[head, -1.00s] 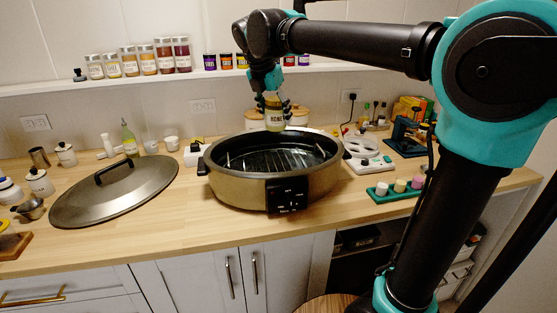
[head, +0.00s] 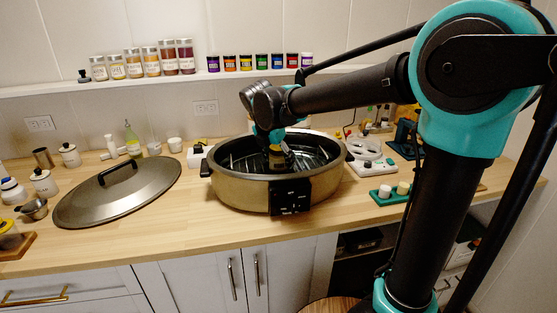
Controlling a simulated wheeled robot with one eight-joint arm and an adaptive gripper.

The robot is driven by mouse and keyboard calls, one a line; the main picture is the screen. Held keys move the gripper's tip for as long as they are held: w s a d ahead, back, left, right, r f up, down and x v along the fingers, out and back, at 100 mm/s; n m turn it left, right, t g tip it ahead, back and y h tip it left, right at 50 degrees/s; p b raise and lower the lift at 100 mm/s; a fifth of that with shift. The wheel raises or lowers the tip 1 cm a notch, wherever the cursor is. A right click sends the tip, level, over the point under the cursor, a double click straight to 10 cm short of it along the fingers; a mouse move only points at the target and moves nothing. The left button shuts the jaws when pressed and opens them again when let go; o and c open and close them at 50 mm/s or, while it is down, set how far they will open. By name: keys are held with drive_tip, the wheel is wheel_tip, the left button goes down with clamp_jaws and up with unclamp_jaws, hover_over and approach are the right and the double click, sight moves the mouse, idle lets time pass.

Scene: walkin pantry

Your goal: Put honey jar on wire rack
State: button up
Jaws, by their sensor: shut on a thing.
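My gripper (head: 280,152) is shut on the honey jar (head: 276,161), a small yellowish jar with a dark lower part in this view. Jar and gripper are down inside the round, tan-sided electric pan (head: 240,193). The wire rack (head: 240,162) is the dark ribbed grid inside the pan, and only part of it shows behind the rim and my arm. The jar looks upright at or just above the rack; I cannot tell whether it touches.
A large metal lid (head: 125,195) lies left of the pan. A power strip (head: 372,168) and a green tray with small cups (head: 390,194) are to the right. Spice jars (head: 150,62) line the shelf behind. The front counter strip (head: 160,235) is clear.

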drive_tip(key=shift+f, duration=0.15)
drive_tip(key=o, duration=1.6)
drive_tip(key=v, duration=1.2)
